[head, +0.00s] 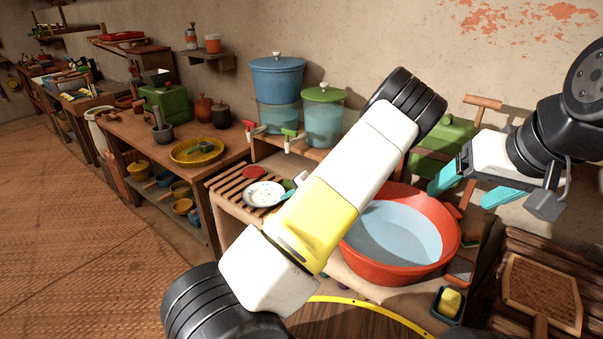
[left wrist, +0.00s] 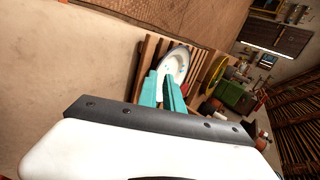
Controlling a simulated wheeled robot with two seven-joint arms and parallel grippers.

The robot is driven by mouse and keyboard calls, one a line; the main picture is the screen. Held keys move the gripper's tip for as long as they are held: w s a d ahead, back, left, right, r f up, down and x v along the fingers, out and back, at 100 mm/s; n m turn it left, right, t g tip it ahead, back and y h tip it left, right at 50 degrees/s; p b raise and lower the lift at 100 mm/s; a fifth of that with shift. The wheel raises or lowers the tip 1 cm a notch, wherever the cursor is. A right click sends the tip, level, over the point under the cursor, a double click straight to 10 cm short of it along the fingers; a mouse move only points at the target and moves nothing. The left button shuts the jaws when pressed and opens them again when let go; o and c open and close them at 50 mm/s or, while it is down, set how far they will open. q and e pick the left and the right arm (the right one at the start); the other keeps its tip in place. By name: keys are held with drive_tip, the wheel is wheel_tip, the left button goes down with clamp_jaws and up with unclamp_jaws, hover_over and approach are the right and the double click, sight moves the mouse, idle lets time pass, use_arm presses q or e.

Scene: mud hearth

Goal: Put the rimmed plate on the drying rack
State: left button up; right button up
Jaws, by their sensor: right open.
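The rimmed plate (head: 262,195) is white with small dark marks. It lies over the slats of the wooden drying rack (head: 226,183); whether it touches them is unclear. In the left wrist view the plate (left wrist: 174,62) is at the teal fingertips of my left gripper (left wrist: 161,78). The fingers are close together, with the plate's near rim seeming to sit between them. In the head view my left arm hides most of this gripper. The rack slats also show in the left wrist view (left wrist: 146,62). My right gripper (head: 466,188) is open and empty, above and right of the basin.
A red-orange basin of water (head: 387,275) stands right of my left arm. Blue (head: 277,78) and green-lidded (head: 324,118) water containers stand behind the rack. A red disc (head: 253,172) lies behind the plate. A yellow tray (head: 197,152) is on the left bench.

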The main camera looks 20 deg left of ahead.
use_arm(q)
drive_tip(key=s+d+r+n+t+h, duration=0.1)
drive_tip(key=s+d+r+h, duration=0.2)
drive_tip(key=s+r, duration=0.7)
drive_tip(key=s+d+r+n+t+h, duration=0.1)
drive_tip(key=s+d+r+h, duration=0.3)
drive_tip(key=s+r, duration=0.7)
drive_tip(key=s+d+r+n+h, duration=0.1)
drive_tip(key=s+d+r+h, duration=0.2)
drive_tip(key=s+r, duration=0.7)
wheel_tip(320, 180, up, 2)
drive_tip(key=shift+s+d+r+t+h, duration=0.1)
drive_tip(key=shift+s+d+t+h, duration=0.1)
drive_tip(key=shift+d+t+h, duration=0.35)
